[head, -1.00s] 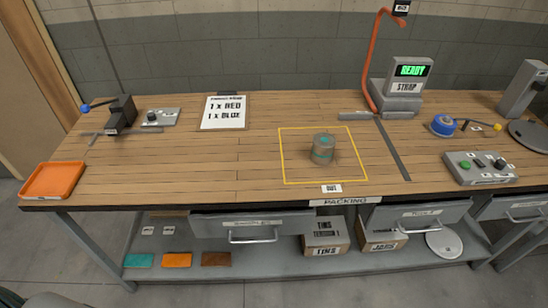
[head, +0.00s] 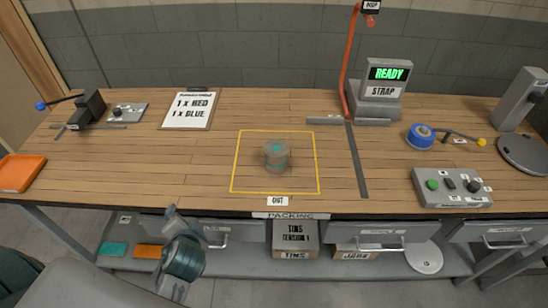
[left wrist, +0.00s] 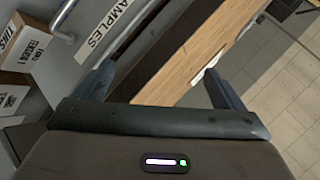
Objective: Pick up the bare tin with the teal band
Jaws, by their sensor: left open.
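The bare tin with the teal band (head: 277,156) stands upright on the wooden bench, inside a yellow outlined square. It is grey, with a teal mark on its lid and a teal band around its side. My left gripper (head: 187,222) is open and empty, in front of the bench edge, to the left of the tin and nearer to me. In the left wrist view its two fingers (left wrist: 155,78) are spread apart near a drawer and the bench edge; the tin is not in that view. My right gripper is not in view.
Drawers with handles (head: 215,238) sit under the bench edge. A sign (head: 190,110) and an orange tray (head: 18,172) are to the left. Bench around the tin is clear.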

